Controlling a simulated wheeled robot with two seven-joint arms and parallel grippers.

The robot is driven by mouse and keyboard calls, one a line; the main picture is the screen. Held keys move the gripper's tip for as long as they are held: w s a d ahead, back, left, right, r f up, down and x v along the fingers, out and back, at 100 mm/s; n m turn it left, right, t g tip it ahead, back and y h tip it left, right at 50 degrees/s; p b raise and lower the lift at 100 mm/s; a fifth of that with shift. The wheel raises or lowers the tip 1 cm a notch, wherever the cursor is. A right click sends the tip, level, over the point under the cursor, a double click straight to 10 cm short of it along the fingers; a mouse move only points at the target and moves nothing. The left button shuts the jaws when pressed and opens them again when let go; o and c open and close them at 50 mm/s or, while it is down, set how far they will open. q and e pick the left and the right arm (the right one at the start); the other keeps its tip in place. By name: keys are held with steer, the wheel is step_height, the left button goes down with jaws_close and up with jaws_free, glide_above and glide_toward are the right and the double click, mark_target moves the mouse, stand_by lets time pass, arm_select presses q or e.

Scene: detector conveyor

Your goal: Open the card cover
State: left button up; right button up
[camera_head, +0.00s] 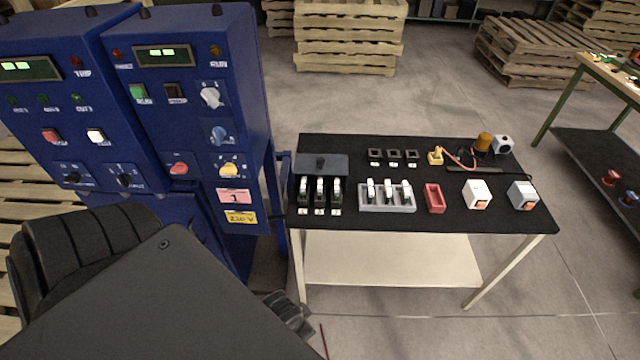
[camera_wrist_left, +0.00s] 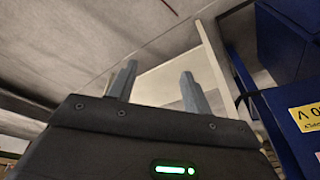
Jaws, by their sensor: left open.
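A dark grey lid-like plate with a small black knob, which looks like the card cover (camera_head: 331,166), lies at the back left of the black table (camera_head: 465,215). In front of it stand several black-and-white modules (camera_head: 319,192) in a row. I cannot tell whether the cover is hinged. My left gripper shows in the left wrist view (camera_wrist_left: 158,90) with its two grey fingers apart and nothing between them. It is low, near the table legs and the blue cabinet, away from the cover. In the head view my arm mostly hides it. My right gripper is out of view.
A blue control cabinet (camera_head: 190,55) stands close to the table's left side. On the table are a grey tray (camera_head: 388,208) with several modules, a red tray (camera_head: 435,198), white boxes (camera_head: 478,193) and an orange lamp (camera_head: 483,142). Pallets (camera_head: 348,35) stand behind on open floor.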

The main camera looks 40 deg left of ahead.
arm_select(q)
step_height(320, 180, up, 19)
steer(key=p, duration=0.4)
steer(key=w+a+f+m+t, duration=0.2)
steer(key=w+f+m+t, duration=0.1)
steer(key=w+m, duration=0.9)
steer(key=m+g+y, duration=0.1)
steer(key=m+g, duration=0.1)
steer(key=m, duration=1.7)
glide_toward(320, 159)
steer(key=b+x, duration=0.3)
steer(key=b, duration=0.1)
steer(key=b+x, duration=0.3)
steer(key=b, duration=0.1)
steer(key=shift+d+f, duration=0.2)
steer(key=shift+f, duration=0.05)
steer(key=shift+w+f, duration=0.2)
steer(key=shift+f, duration=0.1)
steer(key=shift+w+a+f, duration=0.2)
steer(key=shift+w+f, duration=0.05)
steer(key=shift+f, duration=0.4)
